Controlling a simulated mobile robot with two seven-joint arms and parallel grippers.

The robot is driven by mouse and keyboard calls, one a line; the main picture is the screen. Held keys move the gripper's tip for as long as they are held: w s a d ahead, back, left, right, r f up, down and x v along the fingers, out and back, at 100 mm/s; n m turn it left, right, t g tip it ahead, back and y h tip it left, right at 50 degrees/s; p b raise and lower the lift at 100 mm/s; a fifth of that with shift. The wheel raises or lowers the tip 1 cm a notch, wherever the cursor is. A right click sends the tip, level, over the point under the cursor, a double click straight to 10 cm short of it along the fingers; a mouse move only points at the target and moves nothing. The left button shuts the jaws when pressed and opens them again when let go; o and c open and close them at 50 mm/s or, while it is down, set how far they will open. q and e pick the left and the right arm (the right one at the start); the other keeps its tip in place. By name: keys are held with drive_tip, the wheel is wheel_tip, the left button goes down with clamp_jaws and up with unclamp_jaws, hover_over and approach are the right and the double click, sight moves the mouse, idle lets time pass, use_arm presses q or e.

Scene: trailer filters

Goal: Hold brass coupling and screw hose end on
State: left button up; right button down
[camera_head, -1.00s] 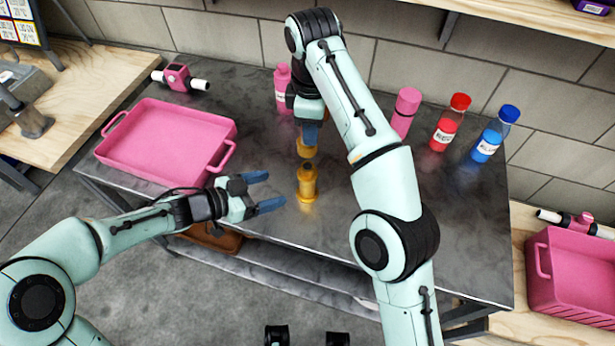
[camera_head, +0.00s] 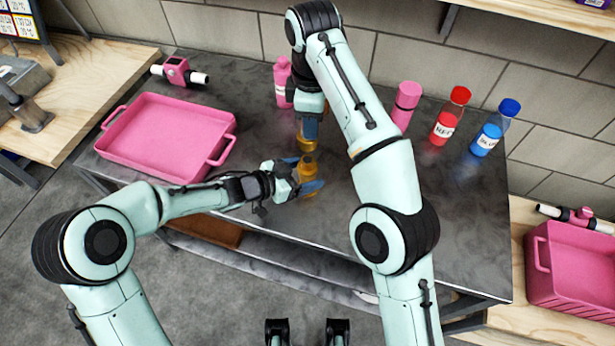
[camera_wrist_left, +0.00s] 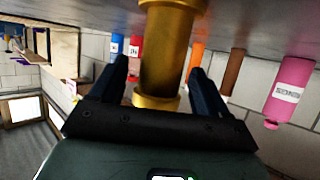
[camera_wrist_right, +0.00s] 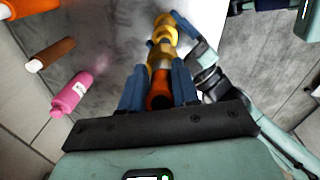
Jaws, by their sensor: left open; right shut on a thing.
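The brass coupling (camera_head: 308,176) stands upright on the dark metal table, near its front edge. My left gripper (camera_head: 304,174) is open with its blue fingers on either side of the coupling. In the left wrist view the coupling (camera_wrist_left: 165,50) stands between the fingers, with space beside each. My right gripper (camera_head: 308,128) points down, shut on the hose end (camera_wrist_right: 158,84), an orange piece with a brass tip. The brass tip (camera_head: 306,144) shows just behind the coupling's top in the head view; I cannot tell whether they touch.
A pink tray (camera_head: 128,172) lies at the table's left, with a pink valve piece (camera_head: 178,72) behind it. A pink bottle (camera_head: 282,82), a pink cylinder (camera_head: 405,105), a red bottle (camera_head: 449,116) and a blue bottle (camera_head: 494,128) stand along the back. The front right is clear.

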use_arm(q)
drive_tip(key=shift+w+d+f, duration=0.15)
drive_tip(key=shift+w+d, duration=0.05)
drive_tip(key=shift+d, duration=0.1)
clamp_jaws()
use_arm(e)
hover_over(312, 159)
drive_tip(key=shift+w+f, duration=0.1)
drive_tip(key=shift+f, duration=2.25)
drive_tip(key=shift+f, duration=0.1)
drive_tip(key=shift+f, duration=0.75)
drive_tip(key=shift+f, duration=0.6)
